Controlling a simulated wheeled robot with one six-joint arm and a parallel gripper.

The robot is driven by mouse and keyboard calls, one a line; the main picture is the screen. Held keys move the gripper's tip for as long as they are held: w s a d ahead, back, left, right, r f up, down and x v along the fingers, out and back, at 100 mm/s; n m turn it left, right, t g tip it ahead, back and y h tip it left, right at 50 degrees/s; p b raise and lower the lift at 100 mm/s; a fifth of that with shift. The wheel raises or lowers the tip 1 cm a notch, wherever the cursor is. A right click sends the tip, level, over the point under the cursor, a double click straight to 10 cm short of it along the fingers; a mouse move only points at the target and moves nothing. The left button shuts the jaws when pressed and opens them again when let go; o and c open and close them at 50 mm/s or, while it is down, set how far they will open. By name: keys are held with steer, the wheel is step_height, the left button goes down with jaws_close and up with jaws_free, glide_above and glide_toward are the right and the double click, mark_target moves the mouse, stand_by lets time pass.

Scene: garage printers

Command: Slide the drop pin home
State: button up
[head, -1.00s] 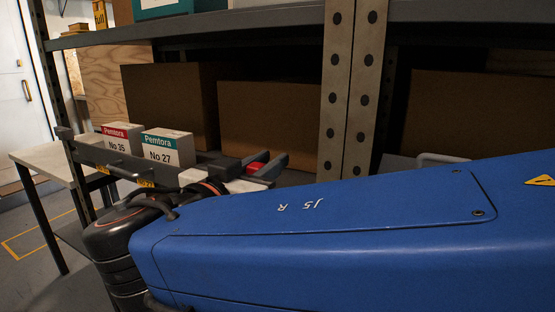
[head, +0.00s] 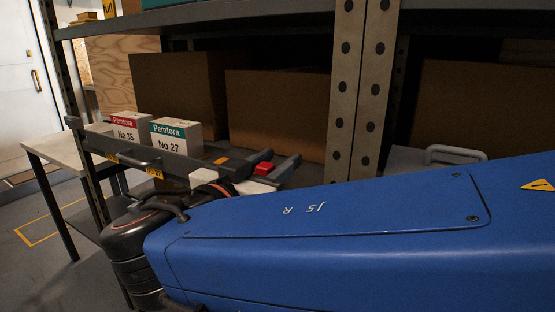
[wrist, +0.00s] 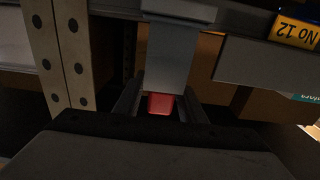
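A small red block (head: 264,168), which may be the drop pin's head, shows by the shelf edge. In the wrist view the red block (wrist: 160,104) sits at the lower end of a grey upright plate (wrist: 170,55). My gripper (head: 281,160) has its two dark fingers on either side of the block. The wrist view shows my gripper (wrist: 161,100) with space beside the red block, so it looks open around it. Contact is not clear. The pin's shaft and any hole for it are hidden.
A perforated post (head: 360,90) stands just right of my gripper. Cartons (head: 275,110) fill the shelf behind. Two Pemtora boxes (head: 176,145) stand to the left. Open floor (head: 40,210) lies far left.

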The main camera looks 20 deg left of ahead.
stand_by(0.3)
steer(key=s+a, duration=0.1)
steer(key=s, duration=1.6)
steer(key=shift+s+a, duration=0.15)
steer(key=shift+a, duration=0.1)
